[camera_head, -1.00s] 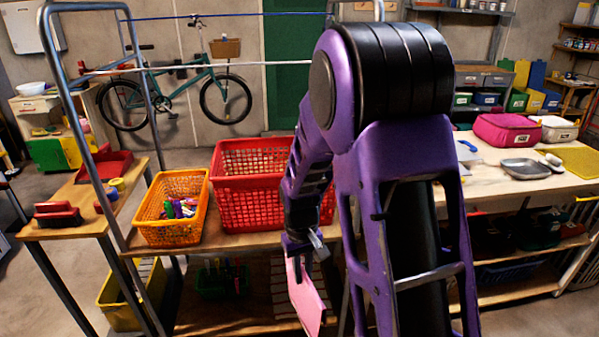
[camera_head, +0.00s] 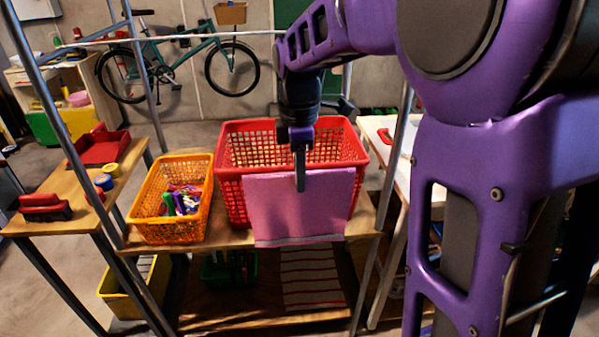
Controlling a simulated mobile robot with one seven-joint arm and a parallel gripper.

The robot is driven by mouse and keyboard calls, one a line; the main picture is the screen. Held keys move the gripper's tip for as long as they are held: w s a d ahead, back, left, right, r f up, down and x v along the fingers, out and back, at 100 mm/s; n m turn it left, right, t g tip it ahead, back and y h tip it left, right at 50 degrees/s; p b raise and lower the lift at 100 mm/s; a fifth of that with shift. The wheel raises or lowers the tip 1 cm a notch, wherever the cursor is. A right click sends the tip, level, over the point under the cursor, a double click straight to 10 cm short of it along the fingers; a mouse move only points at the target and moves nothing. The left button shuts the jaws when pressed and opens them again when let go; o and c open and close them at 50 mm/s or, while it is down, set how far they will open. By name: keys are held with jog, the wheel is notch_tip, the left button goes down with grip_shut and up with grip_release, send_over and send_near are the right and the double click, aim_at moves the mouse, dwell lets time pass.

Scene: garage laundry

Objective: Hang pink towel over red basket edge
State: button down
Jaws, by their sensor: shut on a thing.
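The pink towel (camera_head: 278,215) hangs flat against the near side of the red basket (camera_head: 235,158), its top edge at about the height of the basket's front rim. Its lower edge, with a grey band, reaches below the shelf's front edge. My gripper (camera_head: 300,184) points down at the front rim and is shut on the towel's upper part. Whether any of the towel goes over the rim into the basket is hard to tell, as my gripper covers part of it. The basket stands upright on the wooden shelf.
An orange basket (camera_head: 150,215) with colourful pegs stands just left of the red one on the shelf (camera_head: 225,240). Metal rack posts (camera_head: 385,215) stand on both sides. A striped cloth (camera_head: 311,278) and a green basket (camera_head: 222,271) are on the lower shelf.

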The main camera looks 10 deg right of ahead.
jog(key=shift+r+p, duration=0.1)
jog(key=shift+p, duration=0.25)
jog(key=shift+w+d+p, duration=0.2)
jog(key=shift+w+p, duration=2.1)
jog(key=shift+w, duration=5.65)
jog(key=shift+w+f, duration=0.1)
jog(key=shift+f, duration=0.3)
jog(key=shift+f+b, duration=2)
jog(key=shift+f, duration=1.9)
jog(key=c, duration=0.8)
grip_release()
jog(key=shift+o, duration=0.2)
